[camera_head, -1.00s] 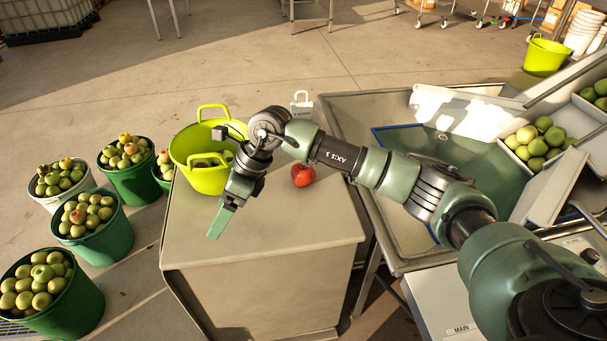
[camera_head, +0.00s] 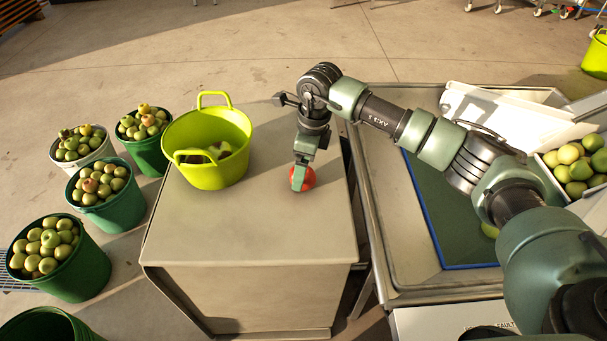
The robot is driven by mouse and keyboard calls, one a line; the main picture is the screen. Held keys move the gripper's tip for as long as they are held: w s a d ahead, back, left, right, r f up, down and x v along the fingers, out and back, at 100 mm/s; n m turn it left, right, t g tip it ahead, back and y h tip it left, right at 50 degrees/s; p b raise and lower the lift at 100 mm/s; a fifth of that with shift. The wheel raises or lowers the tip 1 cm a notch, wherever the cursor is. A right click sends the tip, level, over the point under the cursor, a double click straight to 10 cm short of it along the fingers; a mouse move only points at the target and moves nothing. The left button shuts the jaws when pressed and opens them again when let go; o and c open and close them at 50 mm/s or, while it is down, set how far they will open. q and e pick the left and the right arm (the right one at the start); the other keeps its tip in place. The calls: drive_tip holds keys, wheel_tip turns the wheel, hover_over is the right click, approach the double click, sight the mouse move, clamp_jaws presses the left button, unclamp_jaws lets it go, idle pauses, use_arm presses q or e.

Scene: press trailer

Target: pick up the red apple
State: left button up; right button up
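The red apple (camera_head: 309,180) sits on the grey top of a cabinet (camera_head: 240,225), near its right edge. My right gripper (camera_head: 298,180) points down at the apple, and its green fingers cover the apple's left part. The fingers look close together from this side. I cannot tell whether they touch the apple or are just in front of it. My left gripper is not in the view.
A yellow-green tub (camera_head: 208,145) with some apples stands on the cabinet's back left. Green buckets (camera_head: 105,198) of apples and a white bucket (camera_head: 84,148) stand on the floor at left. A metal basin (camera_head: 400,230) adjoins the cabinet on the right.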

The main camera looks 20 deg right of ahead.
wheel_tip(320, 180, down, 3)
drive_tip(key=shift+w+d+r+p, duration=0.1)
drive_tip(key=shift+p, duration=0.2)
drive_tip(key=shift+f, duration=0.75)
drive_tip(key=shift+w, duration=0.1)
drive_tip(key=c, duration=1.6)
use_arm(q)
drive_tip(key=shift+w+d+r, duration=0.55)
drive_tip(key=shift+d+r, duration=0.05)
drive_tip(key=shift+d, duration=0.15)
use_arm(e)
drive_tip(key=shift+r, duration=0.1)
